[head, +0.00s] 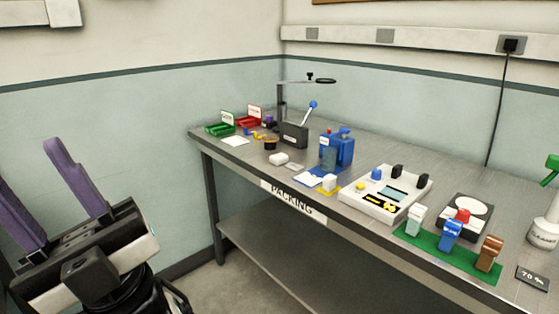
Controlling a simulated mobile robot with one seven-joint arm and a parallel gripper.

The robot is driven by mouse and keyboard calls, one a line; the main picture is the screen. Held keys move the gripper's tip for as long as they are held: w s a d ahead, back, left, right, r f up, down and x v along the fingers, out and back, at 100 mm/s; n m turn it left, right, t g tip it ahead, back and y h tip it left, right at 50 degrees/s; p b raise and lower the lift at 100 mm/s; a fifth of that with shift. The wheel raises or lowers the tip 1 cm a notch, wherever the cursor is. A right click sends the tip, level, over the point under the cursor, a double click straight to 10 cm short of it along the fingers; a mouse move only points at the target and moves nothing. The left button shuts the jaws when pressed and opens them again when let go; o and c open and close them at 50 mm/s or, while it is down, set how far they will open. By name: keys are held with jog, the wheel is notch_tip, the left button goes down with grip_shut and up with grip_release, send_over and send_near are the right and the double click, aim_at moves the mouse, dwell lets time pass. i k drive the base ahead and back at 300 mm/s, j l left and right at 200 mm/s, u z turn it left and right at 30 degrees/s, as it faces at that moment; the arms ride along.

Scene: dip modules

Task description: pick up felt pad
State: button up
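My gripper (28,160) is at the lower left of the head view, in front of the table's left end and apart from it. Its two purple fingers stand apart, with nothing visible between them. I cannot tell for sure which thing is the felt pad. Small flat candidates on the table are a white square (235,141) by the green bin, a small pale grey piece (294,167) near the middle, and a blue-and-white flat piece (308,180) near the front edge.
The grey packing table (350,146) runs along the wall. A green bin (219,130), a dark box with a blue-knobbed lever (294,135), a blue device (343,149), a white console (372,205) and a green mat (414,238) stand on it. Floor shows before its left end.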

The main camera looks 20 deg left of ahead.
aim_at(277, 160)
jog(key=i+j+z, duration=0.2)
jog(key=i+j, duration=0.15)
jog(key=j, duration=0.25)
jog(key=i+j+z, duration=0.1)
jog(key=j, duration=0.25)
jog(key=i+j+z, duration=0.1)
jog(key=i+j, duration=0.3)
jog(key=j, duration=0.2)
jog(key=i+j, duration=0.1)
jog(key=j, duration=0.25)
jog(key=i+j, duration=0.15)
jog(key=j, duration=0.15)
jog(key=i+j+z, duration=0.1)
jog(key=j, duration=0.25)
jog(key=z, duration=0.25)
jog(key=i+j, duration=0.05)
jog(key=j, duration=0.05)
